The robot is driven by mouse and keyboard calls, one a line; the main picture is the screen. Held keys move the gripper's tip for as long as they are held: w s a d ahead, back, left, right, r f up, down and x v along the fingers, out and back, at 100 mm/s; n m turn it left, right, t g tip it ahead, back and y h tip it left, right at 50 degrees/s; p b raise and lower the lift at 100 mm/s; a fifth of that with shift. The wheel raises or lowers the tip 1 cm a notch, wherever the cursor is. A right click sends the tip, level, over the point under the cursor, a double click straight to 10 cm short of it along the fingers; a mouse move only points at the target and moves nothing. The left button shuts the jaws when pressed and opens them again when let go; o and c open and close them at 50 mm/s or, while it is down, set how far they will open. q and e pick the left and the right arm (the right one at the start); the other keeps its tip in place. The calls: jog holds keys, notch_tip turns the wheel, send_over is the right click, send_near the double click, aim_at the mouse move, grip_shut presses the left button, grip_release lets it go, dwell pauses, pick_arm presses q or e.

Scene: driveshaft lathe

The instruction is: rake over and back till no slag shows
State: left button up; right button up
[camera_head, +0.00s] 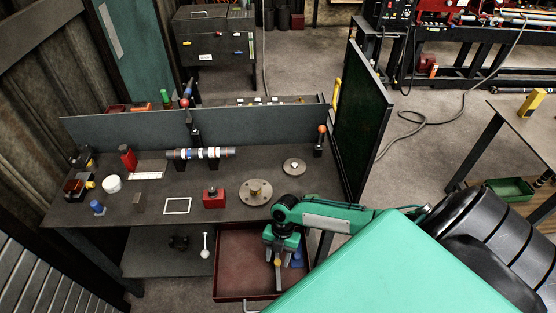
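My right gripper (281,250) points down over a dark red tray (232,292) below the bench's front edge. A short pale stick-like piece with a yellow top (278,275) shows directly under the fingers; I cannot tell whether they grip it or whether it is a rake. A blue item (297,257) shows beside the gripper. The tray's visible floor is dark red and looks plain; the arm hides its right part. I can make out no slag. My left gripper is not in view.
The dark bench (230,179) carries a shaft (203,153), a flanged disc (256,191), a smaller disc (294,166) and a red block (214,197). A dark upright panel (357,120) stands at its right end. A white-topped item (205,243) stands on the lower shelf.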

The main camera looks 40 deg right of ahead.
jog(key=shift+d+r, duration=0.1)
jog(key=shift+r, duration=0.05)
jog(key=b+v, duration=0.3)
jog(key=v, duration=1)
jog(key=shift+r+b, duration=0.25)
jog(key=shift+b, duration=0.15)
jog(key=shift+s+f, duration=0.1)
